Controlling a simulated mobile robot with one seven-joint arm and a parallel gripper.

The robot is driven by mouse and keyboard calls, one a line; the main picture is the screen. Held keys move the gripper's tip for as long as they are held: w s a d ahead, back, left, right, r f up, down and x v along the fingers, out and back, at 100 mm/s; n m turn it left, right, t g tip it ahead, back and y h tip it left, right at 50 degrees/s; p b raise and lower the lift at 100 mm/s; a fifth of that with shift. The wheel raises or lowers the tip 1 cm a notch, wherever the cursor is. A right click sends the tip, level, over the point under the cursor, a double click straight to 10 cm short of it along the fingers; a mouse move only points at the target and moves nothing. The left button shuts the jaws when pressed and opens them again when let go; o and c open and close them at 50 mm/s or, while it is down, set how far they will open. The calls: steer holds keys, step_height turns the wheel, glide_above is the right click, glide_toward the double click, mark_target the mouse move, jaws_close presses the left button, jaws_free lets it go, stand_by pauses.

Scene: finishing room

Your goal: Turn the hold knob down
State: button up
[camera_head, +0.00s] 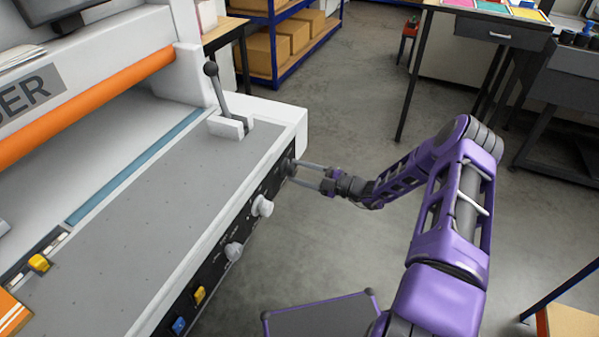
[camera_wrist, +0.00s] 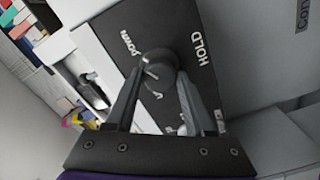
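The hold knob (camera_wrist: 158,74) is dark and round with a light pointer mark. It sits on the black panel beside the printed word HOLD (camera_wrist: 203,52). In the head view the knob (camera_head: 289,167) is at the far end of the machine's front panel, partly covered by my fingertips. My gripper (camera_head: 306,173) reaches it from the right. In the wrist view my gripper (camera_wrist: 160,73) has one finger on each side of the knob, with the tips very close to its rim. I cannot tell whether they press on it.
Along the same panel are white knobs (camera_head: 262,206) (camera_head: 234,251), a yellow switch (camera_head: 199,294) and a blue switch (camera_head: 179,326). A lever (camera_head: 217,90) stands on the machine top above. The floor (camera_head: 345,100) beyond the gripper is clear.

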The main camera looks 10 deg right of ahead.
steer(key=o, duration=0.4)
steer(key=v, duration=1.7)
steer(key=shift+s+d, duration=0.15)
